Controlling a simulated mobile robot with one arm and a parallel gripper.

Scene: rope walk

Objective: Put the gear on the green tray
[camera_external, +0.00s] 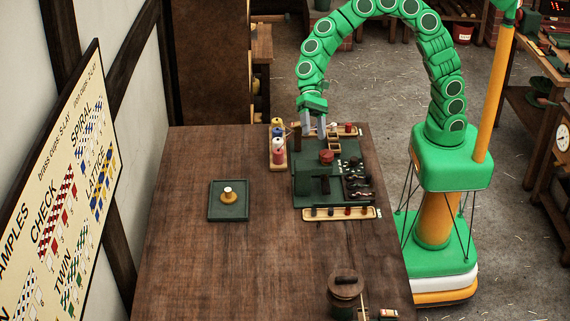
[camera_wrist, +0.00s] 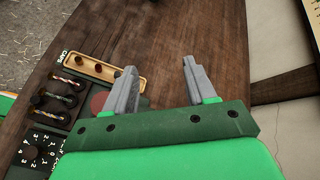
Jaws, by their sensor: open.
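A square dark green tray (camera_external: 214,213) lies on the left part of the wooden table. A small round yellow-orange piece with a pale top (camera_external: 228,197) stands on it; I cannot tell whether this is the gear. A round red part (camera_external: 326,156) sits on the dark green board (camera_external: 307,188) at the right of the table, and no gear teeth can be made out. My gripper (camera_external: 314,134) is open and empty, pointing down above the far end of this board. In the wrist view, its two fingers (camera_wrist: 163,80) stand apart with bare wood between them.
A lidded brown pot (camera_external: 345,290) stands at the table's front right. The table between tray and board is clear.

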